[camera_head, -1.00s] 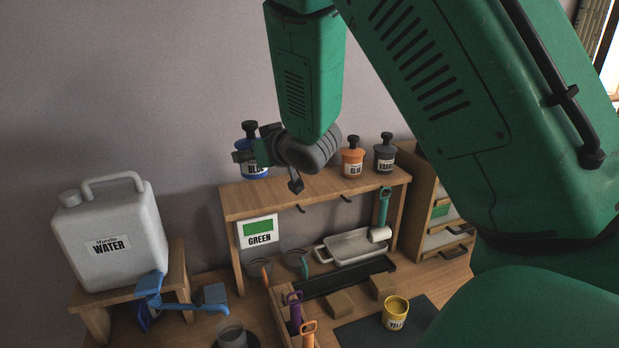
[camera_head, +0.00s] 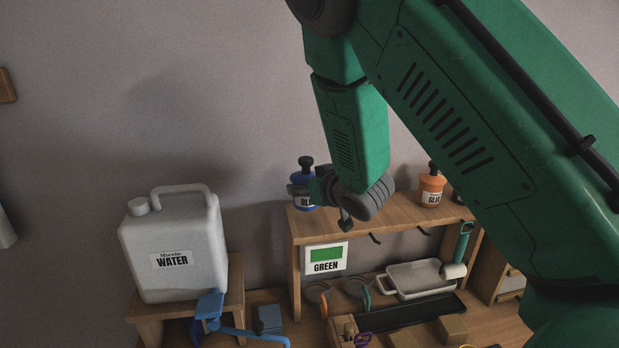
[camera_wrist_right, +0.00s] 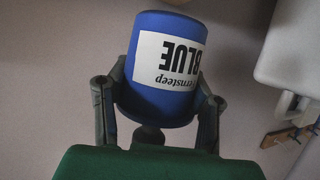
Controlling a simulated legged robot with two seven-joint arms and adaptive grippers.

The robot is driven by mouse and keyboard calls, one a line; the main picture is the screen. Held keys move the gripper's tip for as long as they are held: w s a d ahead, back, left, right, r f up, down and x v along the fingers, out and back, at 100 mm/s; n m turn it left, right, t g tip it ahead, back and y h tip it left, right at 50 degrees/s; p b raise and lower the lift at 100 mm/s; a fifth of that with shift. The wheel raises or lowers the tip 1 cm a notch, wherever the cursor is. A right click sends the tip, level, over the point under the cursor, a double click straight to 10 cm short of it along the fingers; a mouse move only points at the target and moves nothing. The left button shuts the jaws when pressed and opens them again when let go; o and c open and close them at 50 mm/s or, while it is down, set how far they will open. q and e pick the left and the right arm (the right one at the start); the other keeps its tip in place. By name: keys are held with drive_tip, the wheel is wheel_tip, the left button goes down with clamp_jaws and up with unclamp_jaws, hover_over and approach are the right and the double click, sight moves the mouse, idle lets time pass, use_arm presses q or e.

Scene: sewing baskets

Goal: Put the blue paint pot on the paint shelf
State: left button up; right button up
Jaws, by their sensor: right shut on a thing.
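The blue paint pot (camera_head: 304,202) has a black knob and a white label. It is at the left end of the wooden paint shelf (camera_head: 388,213) in the head view. My right gripper (camera_head: 318,188) is shut on it. The right wrist view shows the pot (camera_wrist_right: 165,70) between the two fingers (camera_wrist_right: 158,100), its label upside down in the picture. I cannot tell whether the pot's base touches the shelf board. My left gripper is not in view.
An orange glue pot (camera_head: 431,187) stands on the shelf further right. A white water jug (camera_head: 172,250) stands on a small wooden stand to the left. The shelf's middle looks clear.

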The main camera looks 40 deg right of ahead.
sight(308, 201)
drive_tip(key=f, duration=0.3)
drive_tip(key=shift+s+d+f, duration=0.15)
drive_tip(key=shift+d+f, duration=0.05)
drive_tip(key=shift+d, duration=0.05)
drive_tip(key=shift+d+f, duration=0.3)
drive_tip(key=shift+f, duration=0.05)
drive_tip(key=o, duration=1.3)
drive_tip(key=shift+a, duration=0.15)
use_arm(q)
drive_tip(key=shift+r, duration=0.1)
use_arm(e)
drive_tip(key=shift+a+r, duration=0.1)
drive_tip(key=shift+a, duration=0.15)
drive_tip(key=shift+s+r, duration=0.1)
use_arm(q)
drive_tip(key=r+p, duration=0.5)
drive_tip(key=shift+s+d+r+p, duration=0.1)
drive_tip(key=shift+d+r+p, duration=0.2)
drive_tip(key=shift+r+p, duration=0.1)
use_arm(e)
drive_tip(key=v, duration=1.1)
drive_tip(key=shift+s+d, duration=0.25)
drive_tip(key=shift+s, duration=0.1)
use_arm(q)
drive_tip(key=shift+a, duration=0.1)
use_arm(e)
drive_tip(key=shift+a+r, duration=0.1)
drive_tip(key=shift+a, duration=0.05)
